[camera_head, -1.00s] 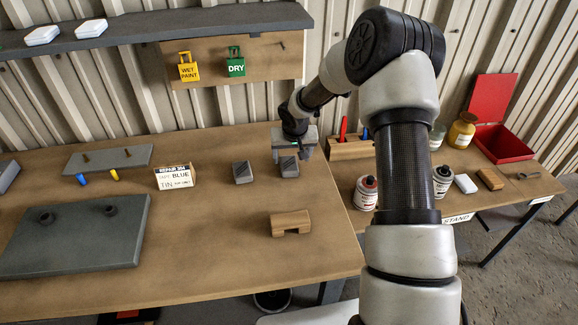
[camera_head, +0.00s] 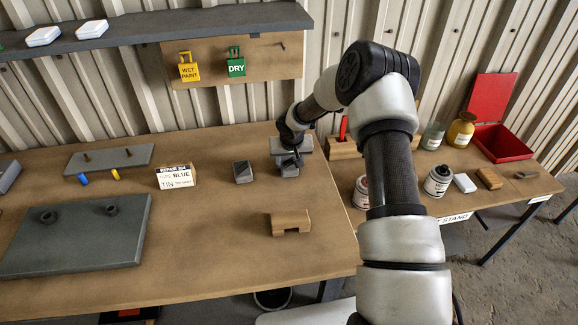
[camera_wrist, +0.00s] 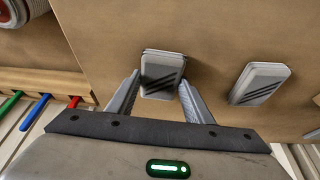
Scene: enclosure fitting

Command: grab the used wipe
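Two small grey pads with dark diagonal streaks lie on the brown bench; these look like used wipes. One streaked pad (camera_wrist: 162,72) is directly ahead of my gripper (camera_wrist: 161,80), with a fingertip close along each side. I cannot tell whether the fingers touch it. In the head view this pad (camera_head: 288,170) shows partly below my gripper (camera_head: 288,154). My fingers are spread apart. The other streaked pad (camera_wrist: 260,83) lies apart to the right in the wrist view, and to the left in the head view (camera_head: 243,172).
A wooden notched block (camera_head: 290,222) lies in front. A small label box (camera_head: 176,177) stands left. A wooden pen rack (camera_head: 345,150) is right of my gripper. Paint tins, jars and an open red box (camera_head: 503,143) occupy the right-hand stand.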

